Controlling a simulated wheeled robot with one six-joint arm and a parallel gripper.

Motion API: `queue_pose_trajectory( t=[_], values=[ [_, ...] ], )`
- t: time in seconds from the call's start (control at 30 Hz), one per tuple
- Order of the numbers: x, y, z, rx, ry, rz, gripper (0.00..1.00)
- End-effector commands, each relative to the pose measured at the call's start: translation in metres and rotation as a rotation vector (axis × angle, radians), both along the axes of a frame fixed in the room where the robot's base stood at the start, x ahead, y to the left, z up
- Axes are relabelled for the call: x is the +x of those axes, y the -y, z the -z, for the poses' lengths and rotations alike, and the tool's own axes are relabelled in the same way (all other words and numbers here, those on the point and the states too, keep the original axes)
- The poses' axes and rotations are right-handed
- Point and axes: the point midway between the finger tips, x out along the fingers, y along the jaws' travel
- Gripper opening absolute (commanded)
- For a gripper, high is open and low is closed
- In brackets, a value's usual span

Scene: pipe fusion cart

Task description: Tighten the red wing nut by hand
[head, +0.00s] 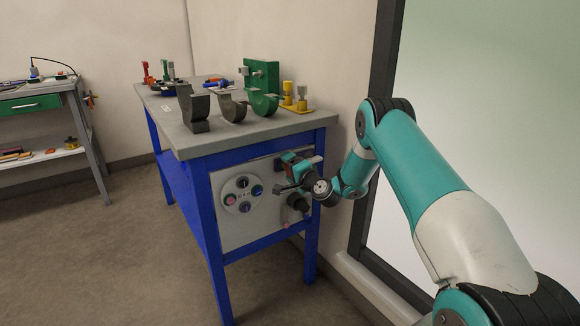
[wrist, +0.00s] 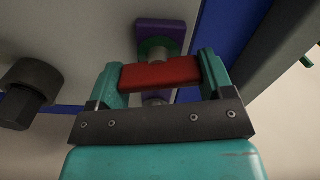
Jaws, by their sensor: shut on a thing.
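The red wing nut (wrist: 160,73) lies crosswise between the two teal fingers of my gripper (wrist: 160,68) in the wrist view. The fingers are shut on its two ends. Behind it are a green ring (wrist: 152,46) and a purple block (wrist: 150,26) on the panel, with a grey stud end showing below the nut. In the head view, my gripper (head: 298,170) is at the upper right of the cart's front panel. The wing nut is mostly hidden there by the gripper and wrist.
A round plate with coloured knobs (head: 242,194) is on the panel to the left. A dark knob (wrist: 30,90) sticks out left of my gripper. The cart's blue leg (head: 312,235) is close on the right. Grey and green clamps (head: 232,106) stand on the cart top.

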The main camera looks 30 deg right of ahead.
Motion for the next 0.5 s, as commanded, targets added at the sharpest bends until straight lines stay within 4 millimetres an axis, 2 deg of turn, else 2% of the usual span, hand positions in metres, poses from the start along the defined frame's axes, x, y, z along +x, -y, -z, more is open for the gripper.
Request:
queue_pose_trajectory(
  t=[0.23, 0.5],
  values=[
    [-0.0003, 0.0002, 0.0007, 0.145, -0.006, 0.000, 0.51],
    [-0.0003, 0.0003, 0.0014, 0.218, -0.008, 0.000, 0.51]
  ],
)
